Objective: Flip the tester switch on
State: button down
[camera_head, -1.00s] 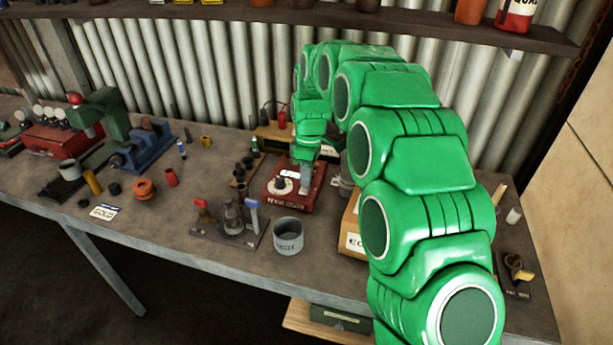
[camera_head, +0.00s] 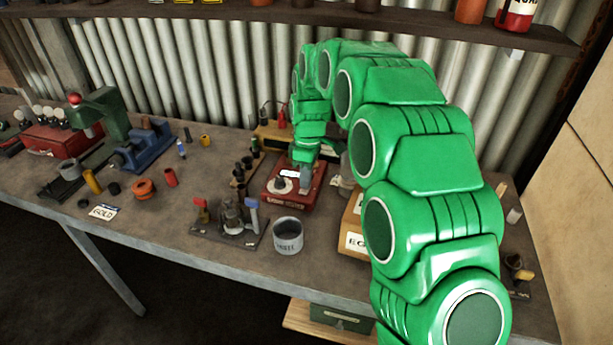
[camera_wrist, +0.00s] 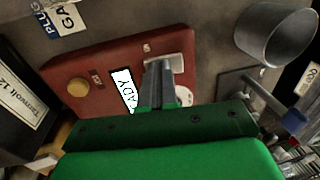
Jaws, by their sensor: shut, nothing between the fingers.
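The tester is a red box (camera_head: 308,200) on the bench; it also fills the middle of the wrist view (camera_wrist: 70,62). It carries a brass-coloured round knob (camera_wrist: 79,87), a white label ending in "ADY" (camera_wrist: 122,88) and a pale switch plate (camera_wrist: 181,64). My gripper (camera_wrist: 158,66) is shut with nothing held, its tips over the edge of the switch plate. In the head view my gripper (camera_head: 305,184) points down onto the right part of the box. The switch lever is hidden by the fingers, so its position and any contact cannot be told.
A grey metal cup (camera_head: 287,235) stands in front of the tester, with a tool stand (camera_head: 232,222) to its left. A wooden box (camera_head: 354,222) is close on the right.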

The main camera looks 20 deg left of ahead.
notch_tip(320, 180, up, 13)
jog(key=w, duration=0.2)
jog(key=s+d+r+m, duration=0.2)
jog(key=s+d, duration=0.1)
jog(key=d, duration=0.3)
jog(key=s+d+r+m, duration=0.3)
jog(key=d, duration=0.3)
jog(key=s+d+f+m, duration=0.1)
jog(key=s+d+m, duration=0.7)
jog(key=s+d, duration=1.1)
jog(key=s+d+f+m, duration=0.1)
jog(key=s+f+m, duration=0.1)
jog(key=s, duration=0.6)
jog(key=s+d+f+m, duration=0.2)
jog(key=s+f+m, duration=0.1)
jog(key=s, duration=0.5)
jog(key=shift+d+f, duration=0.15)
jog(key=shift+f, duration=0.05)
